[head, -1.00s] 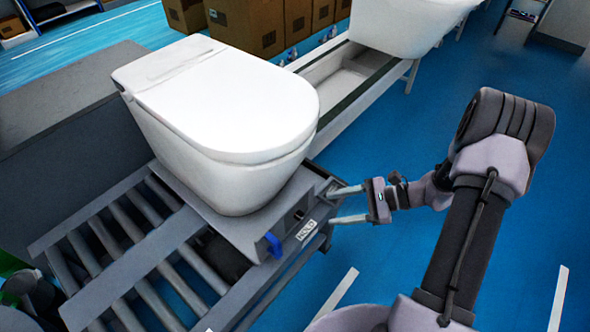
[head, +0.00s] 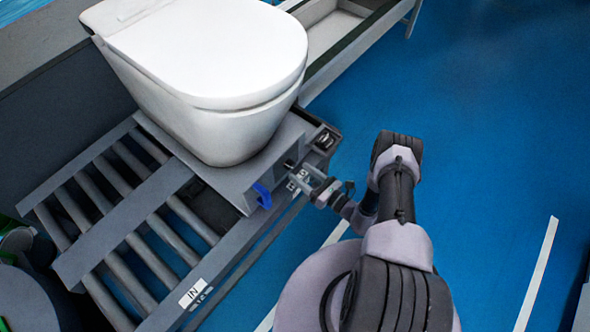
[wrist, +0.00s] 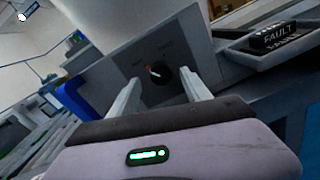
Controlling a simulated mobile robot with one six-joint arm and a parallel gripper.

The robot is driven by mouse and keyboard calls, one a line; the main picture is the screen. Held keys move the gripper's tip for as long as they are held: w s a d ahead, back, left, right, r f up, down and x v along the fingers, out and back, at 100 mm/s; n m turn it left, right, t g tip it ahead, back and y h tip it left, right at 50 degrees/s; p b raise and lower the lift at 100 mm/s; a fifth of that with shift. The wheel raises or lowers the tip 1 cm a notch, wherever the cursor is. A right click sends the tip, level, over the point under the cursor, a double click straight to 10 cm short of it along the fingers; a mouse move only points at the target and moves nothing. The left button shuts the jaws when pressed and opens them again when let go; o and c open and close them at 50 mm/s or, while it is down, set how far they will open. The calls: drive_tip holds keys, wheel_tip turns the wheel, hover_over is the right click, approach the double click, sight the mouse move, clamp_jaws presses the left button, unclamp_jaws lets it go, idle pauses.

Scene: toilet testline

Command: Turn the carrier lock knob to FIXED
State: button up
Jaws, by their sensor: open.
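The carrier lock knob (wrist: 156,82) is a dark round knob with a pale and orange pointer mark on the carrier's grey side face. Lettering beside it is too blurred to read. In the head view the knob (head: 289,164) is small and dark. My gripper (head: 304,177) is open in front of that face. In the wrist view its two fingers (wrist: 158,76) stand either side of the knob, with nothing held. I cannot tell whether they touch it. The carrier (head: 228,181) sits on the roller conveyor under a white toilet (head: 205,75).
A blue lever (head: 262,195) sticks out left of the knob; it also shows in the wrist view (wrist: 72,98). A FAULT label box (wrist: 275,38) is at upper right in the wrist view. Conveyor rollers (head: 95,187) lie left. Blue floor (head: 480,130) to the right is open.

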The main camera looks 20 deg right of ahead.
sight(293, 166)
drive_tip(key=shift+b+x, duration=0.3)
drive_tip(key=shift+x, duration=1.5)
clamp_jaws()
